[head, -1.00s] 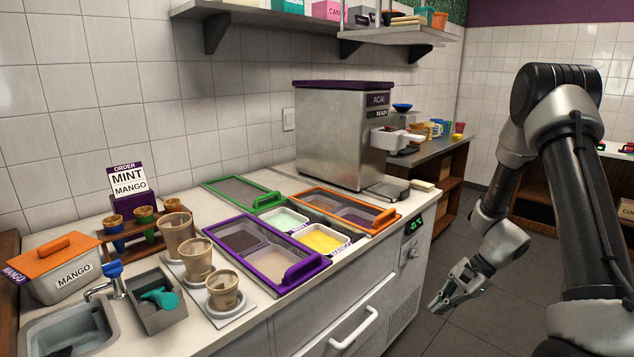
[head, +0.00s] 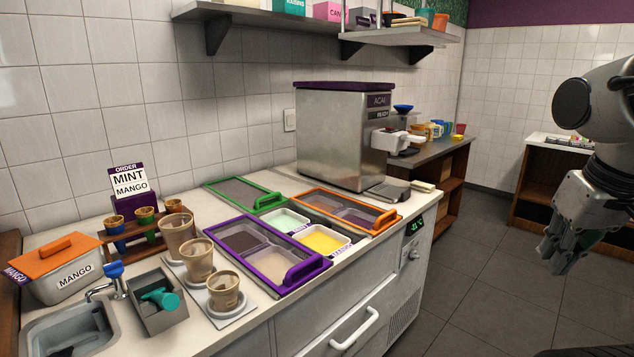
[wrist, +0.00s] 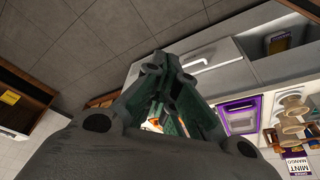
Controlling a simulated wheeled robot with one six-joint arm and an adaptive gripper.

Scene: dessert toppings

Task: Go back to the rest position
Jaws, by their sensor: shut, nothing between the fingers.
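My gripper (head: 556,246) hangs at the right side of the head view, over the floor and well apart from the counter. It is shut and empty. In the wrist view my gripper (wrist: 165,100) points toward the floor and counter, with its fingers together and nothing between them. My arm shows at the right edge of the head view, partly cut off by the frame.
The white counter (head: 262,300) holds topping wells, cups (head: 223,292), a sink (head: 70,330) and the acai machine (head: 335,135). An order sign (head: 129,180) reads mint, mango. Grey floor (head: 480,290) is clear between the counter and my arm.

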